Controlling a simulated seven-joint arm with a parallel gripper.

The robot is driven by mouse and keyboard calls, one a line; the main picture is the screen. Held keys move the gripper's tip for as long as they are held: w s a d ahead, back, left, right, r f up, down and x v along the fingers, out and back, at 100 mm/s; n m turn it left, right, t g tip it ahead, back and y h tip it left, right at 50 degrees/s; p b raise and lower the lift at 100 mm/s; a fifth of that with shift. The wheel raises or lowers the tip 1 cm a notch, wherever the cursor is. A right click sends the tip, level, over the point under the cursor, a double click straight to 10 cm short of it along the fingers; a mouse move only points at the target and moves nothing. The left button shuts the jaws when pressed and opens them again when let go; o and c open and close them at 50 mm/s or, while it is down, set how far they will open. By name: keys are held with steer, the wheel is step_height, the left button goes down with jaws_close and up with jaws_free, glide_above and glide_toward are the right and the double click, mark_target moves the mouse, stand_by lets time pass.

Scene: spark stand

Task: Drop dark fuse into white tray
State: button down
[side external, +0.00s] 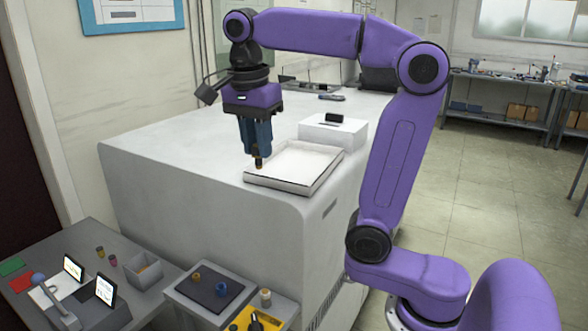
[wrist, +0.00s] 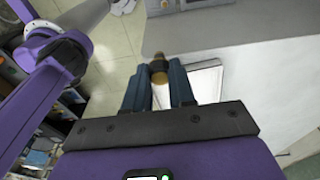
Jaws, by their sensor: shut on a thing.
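My gripper (side external: 258,148) points down with blue fingers and is shut on the dark fuse (side external: 259,162), a small piece with brass-coloured ends. In the wrist view the fuse (wrist: 159,76) shows between the fingertips (wrist: 159,72), with a dark band near its middle. The white tray (side external: 322,180) is shallow, rimmed and looks empty. It lies on the white counter. In the side view the fuse hangs at the tray's left back edge; its exact height above the tray is hard to tell. In the wrist view the tray (wrist: 206,80) is partly hidden behind the right finger.
A white block (side external: 345,136) with a black item (side external: 333,119) on it stands behind the tray. The counter (side external: 170,145) left of the tray is clear. A lower grey bench (side external: 75,255) holds small displays, a grey bin (side external: 144,270) and loose parts.

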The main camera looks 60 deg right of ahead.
steer(key=shift+w+d+r, duration=0.25)
steer(key=shift+d+r, duration=0.35)
steer(key=shift+r, duration=0.2)
steer(key=w+d, duration=0.4)
steer(key=d, duration=0.9)
glide_above(300, 165)
steer(key=shift+a+f, duration=0.1)
steer(key=shift+f, duration=5.5)
steer(key=c, duration=0.9)
jaws_free()
steer(key=shift+o, duration=0.2)
